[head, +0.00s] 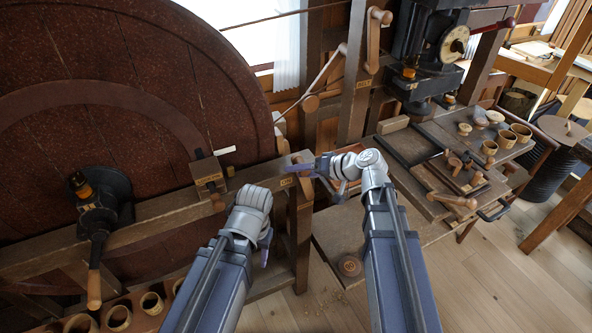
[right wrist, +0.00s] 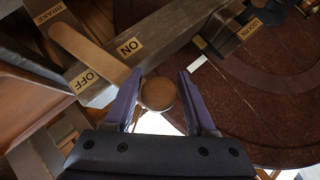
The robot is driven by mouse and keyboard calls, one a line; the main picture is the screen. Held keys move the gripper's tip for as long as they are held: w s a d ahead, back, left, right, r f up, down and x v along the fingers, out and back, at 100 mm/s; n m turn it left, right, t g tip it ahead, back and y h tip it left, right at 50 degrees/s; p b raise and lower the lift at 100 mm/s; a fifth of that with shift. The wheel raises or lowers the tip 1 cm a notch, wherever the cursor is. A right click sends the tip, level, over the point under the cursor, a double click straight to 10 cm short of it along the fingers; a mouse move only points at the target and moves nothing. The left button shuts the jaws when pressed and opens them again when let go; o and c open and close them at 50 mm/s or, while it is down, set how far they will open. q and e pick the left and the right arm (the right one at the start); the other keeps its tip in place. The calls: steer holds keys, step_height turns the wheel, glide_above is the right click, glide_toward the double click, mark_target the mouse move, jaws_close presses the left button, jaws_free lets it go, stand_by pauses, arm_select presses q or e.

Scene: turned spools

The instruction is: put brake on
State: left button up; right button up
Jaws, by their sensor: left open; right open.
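The wooden brake lever (right wrist: 92,50) shows in the right wrist view. Its arm crosses a dark beam between an ON label (right wrist: 129,47) and an OFF label (right wrist: 86,80). Its round knob (right wrist: 158,93) lies between the two purple fingers of my right gripper (right wrist: 158,88), which is open around it; I see no clear grip on it. In the head view my right gripper (head: 312,178) is at the end of the beam, and the lever is mostly hidden there. My left gripper (head: 266,246) is open and empty, low in front of the beam.
The big dark red wheel (head: 140,60) fills the left behind the wooden beam (head: 150,225). A wooden-handled crank (head: 95,285) hangs at the left. A bench (head: 405,148) with small turned pieces stands at the right. The floor (head: 500,270) at the lower right is clear.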

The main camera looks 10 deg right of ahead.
steer(key=p+v, duration=0.2)
steer(key=v, duration=0.4)
steer(key=shift+s, duration=0.1)
stand_by(0.4)
